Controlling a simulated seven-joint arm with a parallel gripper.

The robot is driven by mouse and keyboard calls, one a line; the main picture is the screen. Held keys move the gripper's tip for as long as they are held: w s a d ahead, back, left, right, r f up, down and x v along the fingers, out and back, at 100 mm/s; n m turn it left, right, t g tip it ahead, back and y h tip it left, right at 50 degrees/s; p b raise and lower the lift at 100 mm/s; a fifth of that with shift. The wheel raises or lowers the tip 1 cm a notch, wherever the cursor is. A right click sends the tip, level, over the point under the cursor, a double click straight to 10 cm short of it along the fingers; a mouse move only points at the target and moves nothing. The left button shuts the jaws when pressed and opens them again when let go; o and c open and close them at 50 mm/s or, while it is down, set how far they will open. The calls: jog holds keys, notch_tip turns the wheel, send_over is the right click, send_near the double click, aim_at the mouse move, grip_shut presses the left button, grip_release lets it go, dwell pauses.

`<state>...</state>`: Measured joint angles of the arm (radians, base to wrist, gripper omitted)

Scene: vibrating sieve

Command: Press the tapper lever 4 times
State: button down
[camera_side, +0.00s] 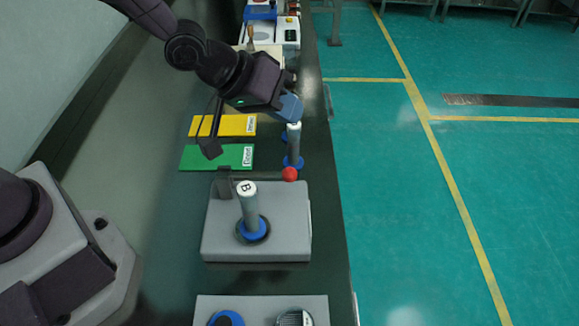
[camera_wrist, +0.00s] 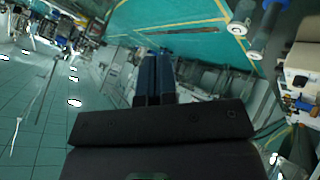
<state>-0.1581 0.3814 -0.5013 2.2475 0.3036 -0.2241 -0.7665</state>
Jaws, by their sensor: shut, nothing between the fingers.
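The tapper lever is a thin arm ending in a red knob (camera_side: 289,174). It sits at the far edge of a grey machine block (camera_side: 215,240), by a dark upright post (camera_side: 224,184). A grey cylinder marked B (camera_side: 250,212) stands on the block in a blue ring. My gripper (camera_side: 291,107) is shut and empty, with blue fingers, above and beyond the red knob and clearly apart from it. In the wrist view the closed fingers (camera_wrist: 154,78) point away; I cannot make out the knob there.
A second grey cylinder (camera_side: 294,148) with a blue base stands between my gripper and the knob, close below the fingers. A green plate (camera_side: 205,157) and a yellow plate (camera_side: 215,125) lie to the left. Another grey unit (camera_side: 260,304) is at the near edge.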

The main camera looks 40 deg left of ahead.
aim_at(287, 168)
jog(key=shift+f, duration=4.45)
jog(key=shift+f, duration=0.15)
jog(key=shift+f, duration=0.25)
jog(key=shift+f, duration=1.25)
jog(key=shift+r, duration=1.65)
jog(key=shift+r, duration=2.55)
